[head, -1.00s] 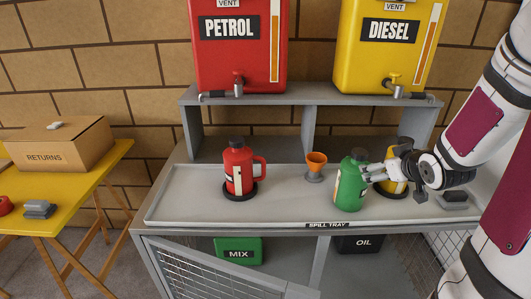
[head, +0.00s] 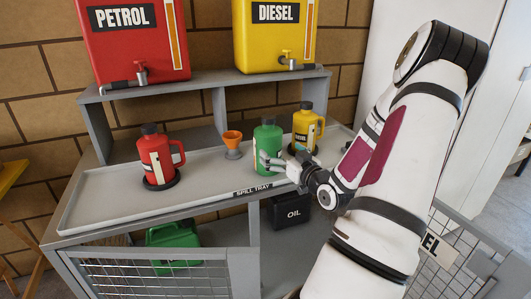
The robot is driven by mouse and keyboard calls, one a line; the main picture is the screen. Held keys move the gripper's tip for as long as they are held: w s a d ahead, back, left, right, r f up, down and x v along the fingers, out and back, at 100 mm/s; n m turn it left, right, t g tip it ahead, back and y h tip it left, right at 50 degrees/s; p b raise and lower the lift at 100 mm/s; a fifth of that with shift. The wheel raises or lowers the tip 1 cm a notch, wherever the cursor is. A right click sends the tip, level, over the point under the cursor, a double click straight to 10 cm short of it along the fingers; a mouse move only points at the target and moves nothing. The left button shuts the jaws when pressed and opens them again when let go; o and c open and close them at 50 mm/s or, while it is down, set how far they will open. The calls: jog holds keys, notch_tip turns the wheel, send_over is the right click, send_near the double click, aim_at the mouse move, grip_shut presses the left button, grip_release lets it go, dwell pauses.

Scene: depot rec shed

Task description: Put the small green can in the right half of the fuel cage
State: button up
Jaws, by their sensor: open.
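The small green can (head: 268,146), with a dark cap and a pale label, stands upright on the spill tray (head: 110,193) in the head view. My gripper (head: 280,162) is open at the can's lower front right side. Its fingers overlap the can in the picture, and I cannot tell whether they touch it. The fuel cage (head: 254,222) is below the tray, split by an upright divider. Its left half holds a larger green can (head: 174,245). Its right half holds a black OIL can (head: 292,213) towards the back. My arm hides part of the right half.
A red jug (head: 157,160), an orange funnel (head: 232,140) and a yellow jug (head: 307,130) stand on the tray beside the green can. An open mesh door (head: 160,275) is at the front left. Another mesh door with a label (head: 438,249) stands at the right.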

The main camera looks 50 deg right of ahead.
jog(key=x, duration=0.4)
jog(key=b+x, duration=0.1)
jog(key=x, duration=0.3)
jog(key=shift+w+d+f, duration=0.1)
jog(key=shift+d+f, duration=0.05)
jog(key=shift+f, duration=0.1)
jog(key=shift+c, duration=0.2)
jog(key=c, duration=1.8)
